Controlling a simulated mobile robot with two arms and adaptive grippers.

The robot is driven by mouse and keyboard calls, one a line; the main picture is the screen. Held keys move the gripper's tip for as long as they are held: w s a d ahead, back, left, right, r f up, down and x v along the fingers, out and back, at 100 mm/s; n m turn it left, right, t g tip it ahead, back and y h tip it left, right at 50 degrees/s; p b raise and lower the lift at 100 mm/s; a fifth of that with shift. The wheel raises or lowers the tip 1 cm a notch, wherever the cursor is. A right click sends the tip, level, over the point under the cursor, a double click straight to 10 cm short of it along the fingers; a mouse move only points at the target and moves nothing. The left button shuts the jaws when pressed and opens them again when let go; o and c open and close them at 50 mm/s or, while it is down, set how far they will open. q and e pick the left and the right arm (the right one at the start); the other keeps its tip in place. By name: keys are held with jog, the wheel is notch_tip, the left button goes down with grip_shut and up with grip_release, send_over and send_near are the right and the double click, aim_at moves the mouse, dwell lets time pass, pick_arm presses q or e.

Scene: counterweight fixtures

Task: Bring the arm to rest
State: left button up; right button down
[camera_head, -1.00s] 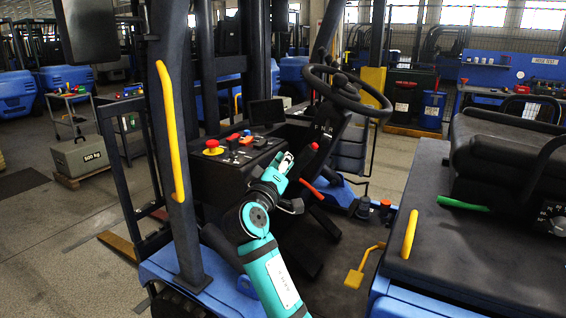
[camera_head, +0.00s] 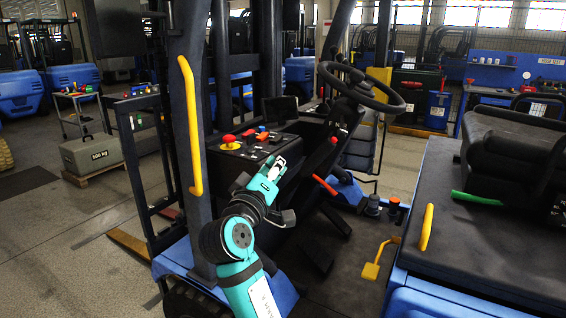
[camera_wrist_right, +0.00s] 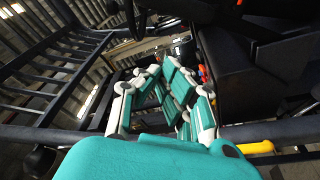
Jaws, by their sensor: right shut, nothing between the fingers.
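My right arm (camera_head: 239,236), teal with dark joints, reaches up from the bottom of the head view into the forklift's cab opening. My right gripper (camera_head: 276,167) is shut and empty, in front of the dark control console (camera_head: 250,158). In the right wrist view the teal and white fingers (camera_wrist_right: 170,90) fill the middle, with nothing held between them. The gripper appears apart from the console and its levers, though its exact distance is hard to tell. My left gripper is not in view.
A dark mast post with a yellow grab handle (camera_head: 190,125) stands left of the arm. The steering wheel (camera_head: 361,86) and a red lever (camera_head: 324,185) are to the right. The seat (camera_head: 510,150) is at far right.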

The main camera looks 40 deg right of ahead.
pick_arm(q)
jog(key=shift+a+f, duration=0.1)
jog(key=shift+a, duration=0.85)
pick_arm(e)
jog(key=shift+s+a, duration=0.3)
jog(key=shift+a, duration=0.1)
